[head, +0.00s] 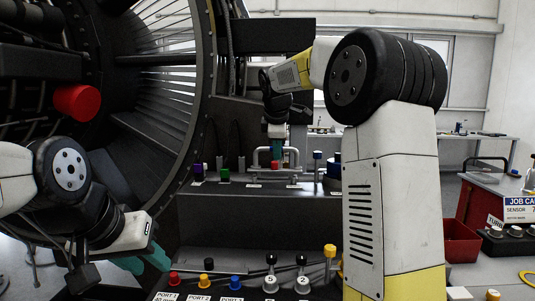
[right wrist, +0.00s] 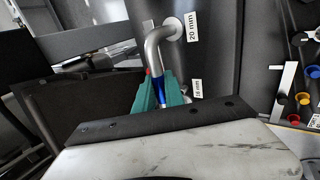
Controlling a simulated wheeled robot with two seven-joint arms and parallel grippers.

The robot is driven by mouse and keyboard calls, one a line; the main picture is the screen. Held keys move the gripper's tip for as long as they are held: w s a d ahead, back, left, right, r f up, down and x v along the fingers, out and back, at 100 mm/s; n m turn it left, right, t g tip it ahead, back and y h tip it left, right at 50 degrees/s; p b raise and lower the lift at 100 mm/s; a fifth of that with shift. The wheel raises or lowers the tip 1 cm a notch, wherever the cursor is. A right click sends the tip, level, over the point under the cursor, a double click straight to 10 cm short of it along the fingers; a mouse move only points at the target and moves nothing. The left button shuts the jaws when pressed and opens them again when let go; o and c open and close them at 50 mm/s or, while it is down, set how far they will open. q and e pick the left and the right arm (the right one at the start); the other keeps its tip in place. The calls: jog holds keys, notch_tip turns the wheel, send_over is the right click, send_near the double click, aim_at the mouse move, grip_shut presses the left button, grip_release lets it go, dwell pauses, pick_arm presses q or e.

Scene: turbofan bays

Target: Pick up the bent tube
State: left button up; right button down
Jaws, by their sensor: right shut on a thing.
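The bent tube (right wrist: 158,48) is silver and curves from the end by the "20 mm" label down between my fingers. In the head view the bent tube (head: 262,158) is on the dark shelf in front of the engine. My right gripper (right wrist: 159,92) is shut on it at a blue part, with a teal finger on each side. In the head view my right gripper (head: 276,150) points down at the tube. The tube's far end near the "16 mm" label is partly hidden by a finger. My left gripper (head: 145,262) is low at the left, empty, its teal fingers apart.
Below are several coloured caps and black knobs. A red bin (head: 460,243) is at the right. The round engine casing (head: 205,90) rises behind.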

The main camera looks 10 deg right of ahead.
jog(key=s+r, duration=0.1)
jog(key=s, duration=1.2)
jog(key=shift+s+d, duration=0.15)
jog(key=shift+s, duration=0.05)
